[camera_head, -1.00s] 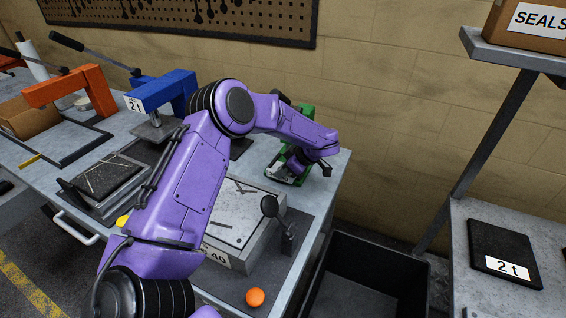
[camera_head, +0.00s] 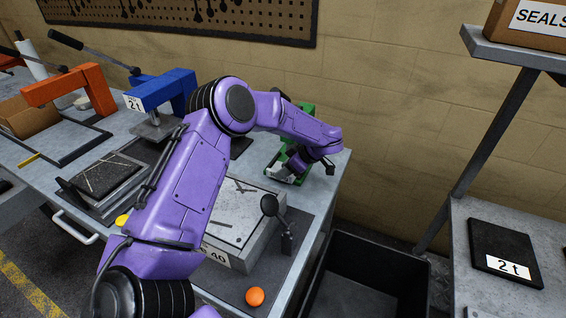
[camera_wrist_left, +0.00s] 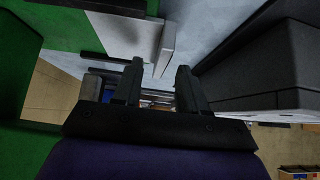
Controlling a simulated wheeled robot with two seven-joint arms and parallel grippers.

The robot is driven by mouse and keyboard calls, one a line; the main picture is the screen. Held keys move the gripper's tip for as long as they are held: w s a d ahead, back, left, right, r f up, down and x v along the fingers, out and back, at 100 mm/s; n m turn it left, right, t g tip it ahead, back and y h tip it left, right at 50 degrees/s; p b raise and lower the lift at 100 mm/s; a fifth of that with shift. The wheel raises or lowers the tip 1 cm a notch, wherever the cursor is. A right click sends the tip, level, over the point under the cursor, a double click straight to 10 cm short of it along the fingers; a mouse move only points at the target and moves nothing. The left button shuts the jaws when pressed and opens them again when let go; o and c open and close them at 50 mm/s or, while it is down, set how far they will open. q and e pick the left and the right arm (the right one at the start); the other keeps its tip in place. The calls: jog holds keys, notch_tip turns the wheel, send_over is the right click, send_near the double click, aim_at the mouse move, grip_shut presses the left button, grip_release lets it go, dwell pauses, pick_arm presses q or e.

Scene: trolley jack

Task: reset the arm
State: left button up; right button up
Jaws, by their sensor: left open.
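My left arm (camera_head: 185,180) is purple and reaches over the bench from the lower left. Its wrist is bent down beside a green frame (camera_head: 306,112) at the bench's far right corner. My left gripper (camera_wrist_left: 159,70) is open, with nothing seen between its fingers in the left wrist view. In the head view the gripper is small, dark and partly hidden by the wrist. The green frame also fills the left side of the left wrist view (camera_wrist_left: 20,75), close to the gripper; whether they touch cannot be told. My right gripper is out of view.
A blue frame (camera_head: 165,88) and an orange frame (camera_head: 65,88) stand at the back left. A grey block (camera_head: 240,215), a black lever knob (camera_head: 269,205) and an orange button (camera_head: 255,296) are below the arm. A black bin (camera_head: 365,275) stands right of the bench.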

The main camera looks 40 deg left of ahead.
pick_arm(q)
jog(key=b+v, duration=0.1)
jog(key=v, duration=0.8)
